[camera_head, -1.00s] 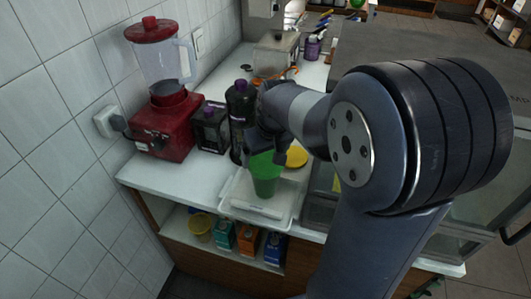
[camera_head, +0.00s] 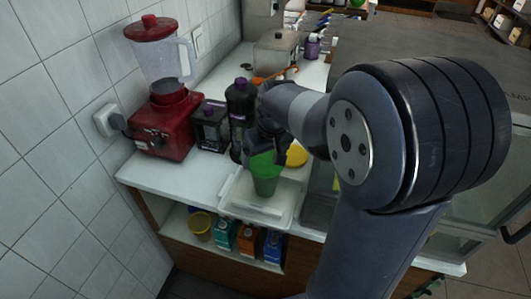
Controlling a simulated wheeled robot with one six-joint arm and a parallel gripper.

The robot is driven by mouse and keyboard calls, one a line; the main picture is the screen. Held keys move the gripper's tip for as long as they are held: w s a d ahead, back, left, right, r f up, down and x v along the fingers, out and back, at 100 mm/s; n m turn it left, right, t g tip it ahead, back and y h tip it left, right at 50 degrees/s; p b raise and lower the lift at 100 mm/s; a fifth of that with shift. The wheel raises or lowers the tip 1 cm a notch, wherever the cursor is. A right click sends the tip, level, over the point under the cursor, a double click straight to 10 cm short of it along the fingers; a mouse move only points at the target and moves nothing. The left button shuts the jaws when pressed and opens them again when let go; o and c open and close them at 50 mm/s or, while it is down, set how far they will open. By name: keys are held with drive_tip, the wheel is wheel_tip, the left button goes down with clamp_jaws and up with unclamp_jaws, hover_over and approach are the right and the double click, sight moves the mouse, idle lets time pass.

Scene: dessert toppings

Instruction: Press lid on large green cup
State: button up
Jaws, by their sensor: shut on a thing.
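The large green cup (camera_head: 265,178) stands upright on or over a white tray (camera_head: 238,203) near the counter's front edge. My gripper (camera_head: 262,150) is at the cup's top, with its fingers pointing down and shut. My gripper and wrist cover the cup's rim, so I cannot tell whether a lid is between the fingers or on the cup. A yellow round lid-like disc (camera_head: 297,156) lies on the counter just right of the cup.
A red blender (camera_head: 165,120), a dark box (camera_head: 211,128) and a dark bottle (camera_head: 240,115) stand left of my gripper. A shelf below holds a yellow cup (camera_head: 200,226) and several cartons (camera_head: 248,241). A clear container (camera_head: 275,52) stands farther back.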

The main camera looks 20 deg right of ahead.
drive_tip(key=o, duration=0.7)
drive_tip(key=shift+r+p, duration=2.5)
drive_tip(key=shift+r, duration=0.5)
drive_tip(key=shift+c, duration=0.3)
clamp_jaws()
